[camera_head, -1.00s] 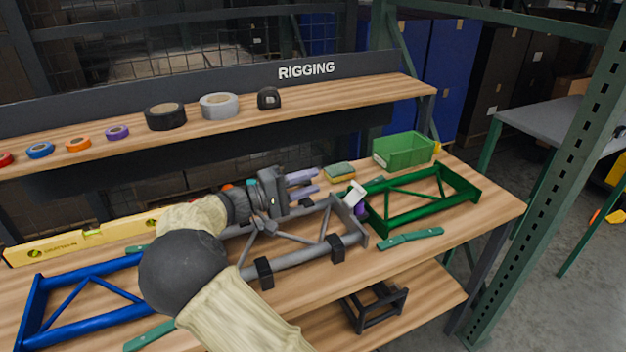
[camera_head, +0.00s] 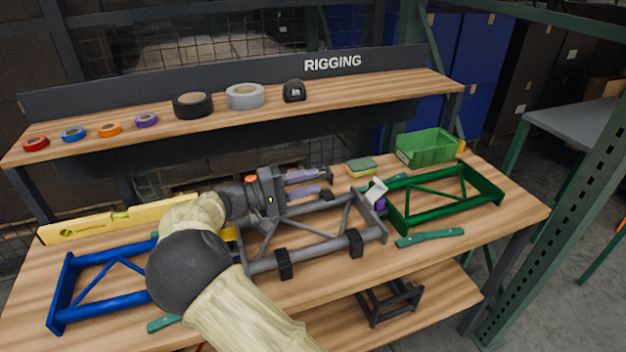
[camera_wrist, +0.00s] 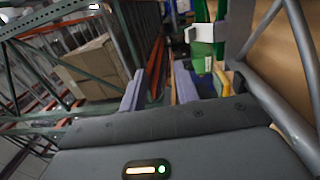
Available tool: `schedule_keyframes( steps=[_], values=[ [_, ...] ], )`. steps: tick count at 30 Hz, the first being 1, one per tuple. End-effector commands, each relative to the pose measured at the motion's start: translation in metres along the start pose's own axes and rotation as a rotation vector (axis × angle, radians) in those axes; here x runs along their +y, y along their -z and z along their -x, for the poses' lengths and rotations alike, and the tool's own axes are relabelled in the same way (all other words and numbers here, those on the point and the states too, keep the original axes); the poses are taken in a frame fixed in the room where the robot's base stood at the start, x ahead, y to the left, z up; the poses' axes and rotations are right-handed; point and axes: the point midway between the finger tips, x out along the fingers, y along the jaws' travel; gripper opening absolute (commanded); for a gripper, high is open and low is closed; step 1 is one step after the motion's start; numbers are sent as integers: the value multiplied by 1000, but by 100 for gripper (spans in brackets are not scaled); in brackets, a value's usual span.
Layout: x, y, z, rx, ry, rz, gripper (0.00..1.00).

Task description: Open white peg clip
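The white peg clip (camera_head: 376,190) sits at the right end of the grey frame (camera_head: 318,258), beside a small purple piece (camera_head: 380,204). In the wrist view the white clip (camera_wrist: 201,33) shows at the top, beyond the fingers and to the right of the gap. My gripper (camera_head: 322,182) is over the far side of the grey frame, left of the clip and apart from it. Its two purple-grey fingers are spread with nothing between them; they also show in the wrist view (camera_wrist: 160,88). Whether the clip is open or closed is too small to tell.
A green frame (camera_head: 445,218) lies right of the clip, and a blue frame (camera_head: 105,318) lies at the left. A green bin (camera_head: 428,148) and a sponge (camera_head: 361,166) stand behind. The rigging shelf (camera_head: 330,106) overhangs the back.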

Motion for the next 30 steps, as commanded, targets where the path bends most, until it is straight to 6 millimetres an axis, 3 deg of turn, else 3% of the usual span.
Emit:
schedule_keyframes(
  steps=[30],
  values=[
    [4, -1, 58, 1, 0, 0, 31]
  ],
)
